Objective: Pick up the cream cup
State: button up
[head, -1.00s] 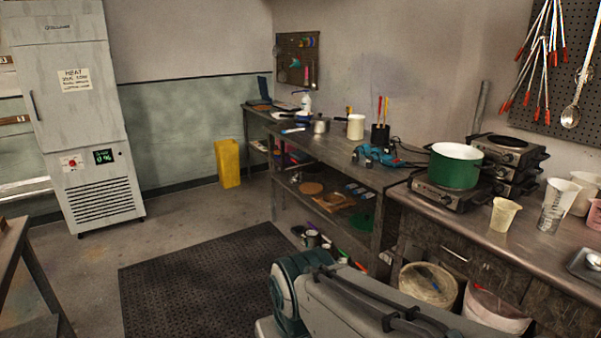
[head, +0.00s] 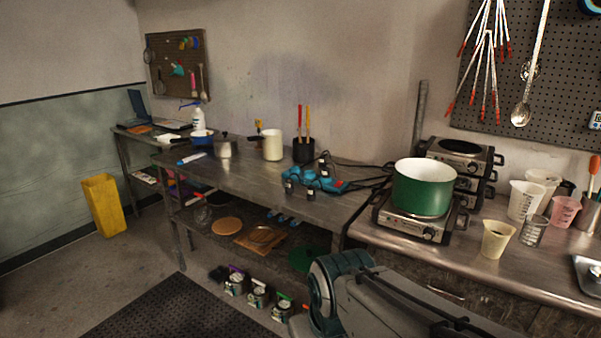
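A small cream cup (head: 497,240) with a pouring lip stands upright near the front edge of the right-hand counter (head: 530,270), just right of the hot plate. A larger cream cylindrical vessel (head: 272,146) with a dark handle stands farther off on the left metal table. My arm crosses the bottom of the head view, below and left of the small cup. My gripper is out of view, so whether it is open or shut is hidden.
A green pot (head: 424,190) sits on a hot plate (head: 414,226) left of the small cup. A clear beaker (head: 533,231), a white measuring cup (head: 525,201) and a pink cup (head: 564,212) crowd its right. A metal tray (head: 588,272) lies at the right edge.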

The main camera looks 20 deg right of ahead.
aim_at(494, 241)
jog(key=z, duration=0.9)
jog(key=i, duration=0.75)
jog(key=z, duration=1.05)
jog(key=i, duration=0.2)
jog(key=z, duration=0.1)
